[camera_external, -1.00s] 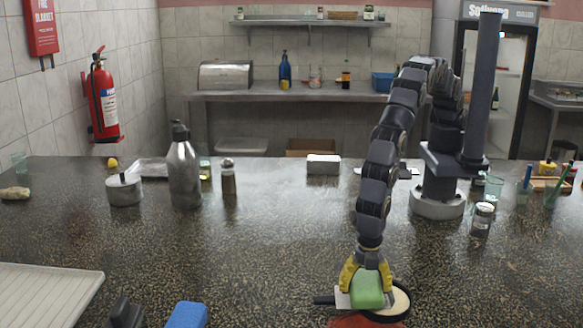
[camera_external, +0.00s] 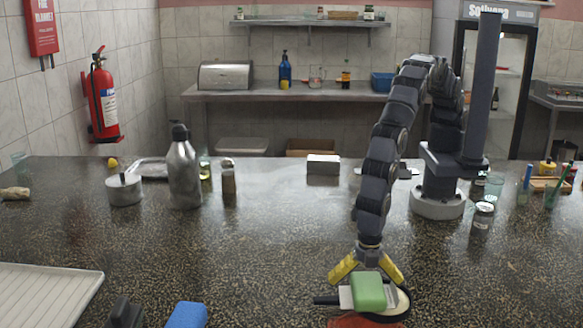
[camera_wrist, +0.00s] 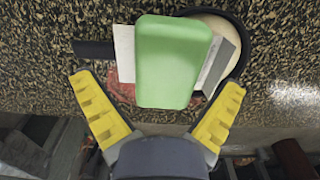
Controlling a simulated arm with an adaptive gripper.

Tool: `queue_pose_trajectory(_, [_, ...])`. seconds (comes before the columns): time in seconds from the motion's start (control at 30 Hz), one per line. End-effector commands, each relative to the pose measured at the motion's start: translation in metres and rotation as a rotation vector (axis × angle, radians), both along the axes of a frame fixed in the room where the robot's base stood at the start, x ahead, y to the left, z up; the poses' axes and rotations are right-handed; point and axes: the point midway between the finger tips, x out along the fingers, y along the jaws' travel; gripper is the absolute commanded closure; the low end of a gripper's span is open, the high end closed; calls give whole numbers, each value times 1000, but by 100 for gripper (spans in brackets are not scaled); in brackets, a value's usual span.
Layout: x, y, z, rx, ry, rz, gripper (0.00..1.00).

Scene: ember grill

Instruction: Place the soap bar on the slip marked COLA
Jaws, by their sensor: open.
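The green soap bar (camera_external: 368,290) lies near the front edge of the counter. In the wrist view the soap bar (camera_wrist: 170,60) rests over a pale flat piece (camera_wrist: 124,52), with a grey-white strip (camera_wrist: 217,68) showing on its other side. I cannot tell whether these are one slip, and no COLA marking is readable. Beneath is a small dark pan (camera_external: 406,308) holding something round and cream-coloured (camera_wrist: 222,28). My gripper (camera_external: 367,279) has its yellow fingers spread wide, one on each side of the soap and apart from it. My gripper (camera_wrist: 158,84) also shows in the wrist view.
A reddish patch (camera_external: 362,321) lies under the pan. A blue block (camera_external: 187,314) and a white ribbed tray (camera_external: 45,290) are at the front left. A steel bottle (camera_external: 184,170), a pot (camera_external: 124,190) and a jar (camera_external: 482,215) stand farther back. The middle counter is clear.

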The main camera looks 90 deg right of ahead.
Motion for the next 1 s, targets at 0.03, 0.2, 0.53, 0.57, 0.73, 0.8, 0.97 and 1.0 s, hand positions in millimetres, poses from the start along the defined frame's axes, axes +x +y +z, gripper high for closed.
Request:
queue_pose_trajectory(0.03, [1, 0, 7, 2, -2, 0, 3])
queue_pose_trajectory(0.2, [2, 1, 38, 7, -5, -2, 3])
queue_pose_trajectory(0.53, [1, 1, 103, 5, -3, -1, 3])
queue_pose_trajectory(0.57, [1, 1, 106, 5, -3, -1, 3])
queue_pose_trajectory(0.73, [0, 0, 112, 1, 0, 0, 3])
queue_pose_trajectory(0.8, [0, 0, 112, 1, 0, 0, 3])
queue_pose_trajectory(0.97, [10, -14, 121, -5, -4, -45, 3])
queue_pose_trajectory(1.0, [16, -25, 129, -8, -7, -79, 3])
